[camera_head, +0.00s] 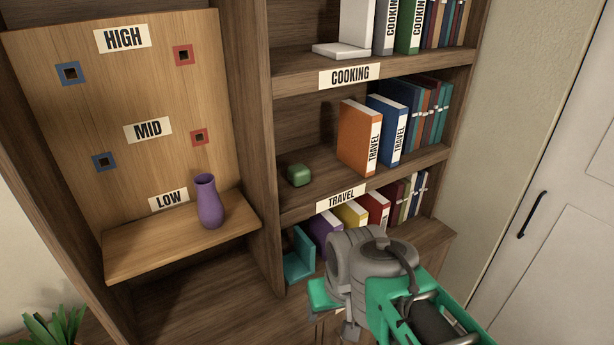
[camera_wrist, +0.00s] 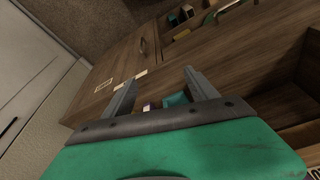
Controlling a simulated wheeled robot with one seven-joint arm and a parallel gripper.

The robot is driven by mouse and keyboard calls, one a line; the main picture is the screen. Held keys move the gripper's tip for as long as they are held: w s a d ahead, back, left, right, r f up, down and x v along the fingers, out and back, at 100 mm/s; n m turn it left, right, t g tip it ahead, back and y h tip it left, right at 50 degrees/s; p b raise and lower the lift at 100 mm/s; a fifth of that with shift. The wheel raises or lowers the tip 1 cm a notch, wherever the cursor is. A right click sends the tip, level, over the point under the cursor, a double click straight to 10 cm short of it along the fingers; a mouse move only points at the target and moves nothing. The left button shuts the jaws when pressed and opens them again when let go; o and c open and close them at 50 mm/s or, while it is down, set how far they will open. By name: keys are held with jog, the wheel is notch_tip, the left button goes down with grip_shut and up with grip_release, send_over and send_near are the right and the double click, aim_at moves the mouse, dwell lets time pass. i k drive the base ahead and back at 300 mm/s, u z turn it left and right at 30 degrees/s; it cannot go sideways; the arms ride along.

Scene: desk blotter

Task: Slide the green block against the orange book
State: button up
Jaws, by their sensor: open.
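The green block (camera_head: 299,175) sits on the middle shelf, the one labelled TRAVEL, toward its left side. The orange book (camera_head: 359,136) stands upright on the same shelf to the right of the block, with a clear gap between them. My gripper is open and shows in the wrist view (camera_wrist: 158,88), its two grey fingers apart with nothing held between them. In the head view my arm's wrist is in front of the lower shelf, below the block and book; the fingertips are hard to make out there.
A blue book (camera_head: 386,130) and several others stand right of the orange book. The COOKING shelf (camera_head: 300,75) is above. A teal bookend (camera_head: 299,258) and books sit below. A purple vase (camera_head: 208,203) stands on the left ledge. The TRAVEL shelf's left part is otherwise clear.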

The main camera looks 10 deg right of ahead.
aim_at(298, 175)
jog(key=u, duration=1.7)
jog(key=k, duration=0.45)
jog(key=z, duration=0.05)
